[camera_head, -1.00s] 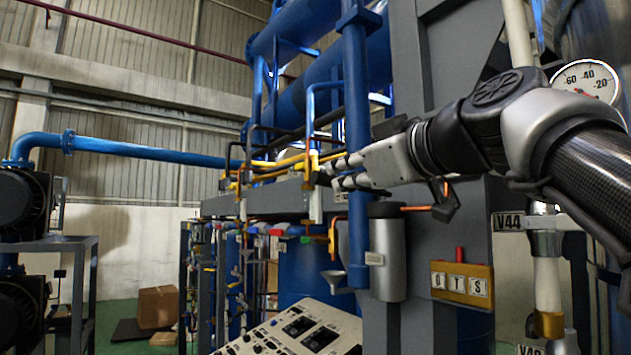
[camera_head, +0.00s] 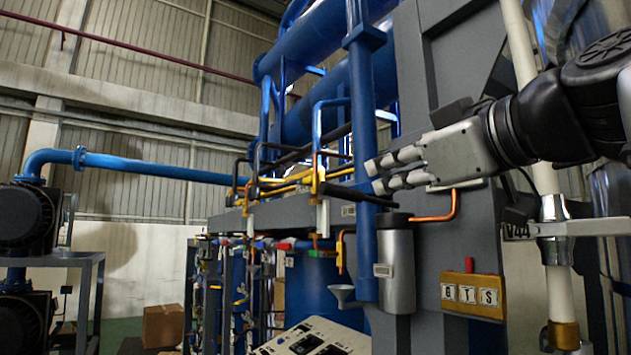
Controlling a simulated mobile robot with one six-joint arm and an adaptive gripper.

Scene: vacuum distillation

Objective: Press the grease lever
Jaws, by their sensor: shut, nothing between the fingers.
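The grease lever (camera_head: 358,195) is a black bar in the camera_head view. It slopes down slightly to the right and meets the top of a grey metal cylinder (camera_head: 396,265) on the machine's post. My gripper (camera_head: 373,175) comes in from the right, pointing left. Its pale fingers are shut and empty. In the picture the fingertips lie just above the lever's middle. I cannot tell whether they touch it or are at the same depth.
A copper pipe (camera_head: 440,216) runs beside the cylinder. A yellow block with letter tiles (camera_head: 472,295) is at lower right. A thick blue vertical pipe (camera_head: 362,120) stands behind the fingertips. A control panel (camera_head: 318,338) is below.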

